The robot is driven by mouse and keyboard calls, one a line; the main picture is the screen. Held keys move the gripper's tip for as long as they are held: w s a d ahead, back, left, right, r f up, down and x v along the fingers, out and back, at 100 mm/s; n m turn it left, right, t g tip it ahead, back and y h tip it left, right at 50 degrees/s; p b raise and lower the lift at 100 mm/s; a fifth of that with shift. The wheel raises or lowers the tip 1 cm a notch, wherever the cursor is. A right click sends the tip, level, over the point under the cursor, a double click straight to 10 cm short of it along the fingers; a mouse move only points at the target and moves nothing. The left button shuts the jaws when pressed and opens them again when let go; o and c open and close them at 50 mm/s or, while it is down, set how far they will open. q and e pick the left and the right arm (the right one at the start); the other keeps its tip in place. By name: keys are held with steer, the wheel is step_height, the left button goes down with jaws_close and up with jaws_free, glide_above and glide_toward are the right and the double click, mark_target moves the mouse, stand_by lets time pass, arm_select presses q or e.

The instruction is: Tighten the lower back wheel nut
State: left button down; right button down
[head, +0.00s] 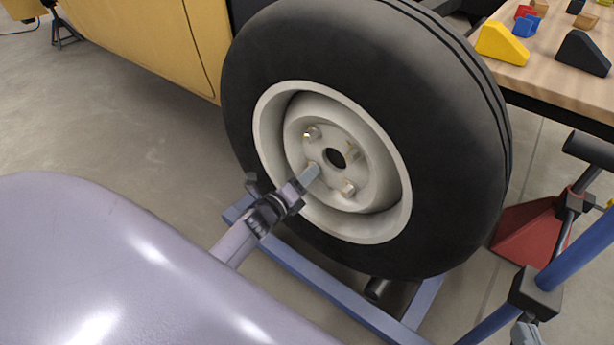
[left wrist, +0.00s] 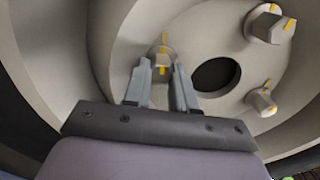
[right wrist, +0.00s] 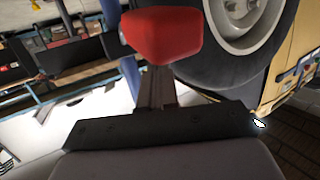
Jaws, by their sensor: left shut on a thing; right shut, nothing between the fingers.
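The wheel (head: 440,130) has a black tyre and a pale rim with several nuts around a dark centre hole. My left gripper (head: 309,175) reaches to the lower-left nut in the head view. In the left wrist view its two fingers are shut on that nut (left wrist: 162,58), which bears yellow marks. Two other nuts show there, one at the upper right (left wrist: 270,22) and one at the right (left wrist: 262,102). The fingers partly hide the gripped nut in the head view. My right gripper (right wrist: 156,85) is shut and empty, away from the wheel's nuts.
A red object (right wrist: 160,35) is close before my right gripper. In the head view a red stand (head: 522,235) and blue bars stand right of the wheel. A wooden table (head: 560,80) with coloured blocks is at the upper right. A yellow body (head: 160,40) is behind the wheel.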

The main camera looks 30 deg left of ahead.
arm_select(q)
steer(key=c, duration=0.9)
jaws_free()
steer(key=shift+w, duration=0.2)
steer(key=shift+c, duration=0.2)
arm_select(e)
steer(key=shift+f, duration=0.1)
steer(key=shift+a+r+p, duration=0.1)
steer(key=shift+r+p, duration=0.1)
steer(key=shift+p, duration=0.1)
arm_select(q)
steer(key=s+p, duration=0.2)
steer(key=s, duration=0.5)
steer(key=shift+a, duration=0.25)
arm_select(e)
steer(key=shift+w+a+f+m+g+y, duration=0.3)
steer(key=shift+w+a+f+m+g, duration=0.1)
steer(key=shift+a+g, duration=0.2)
arm_select(q)
steer(key=shift+s, duration=0.1)
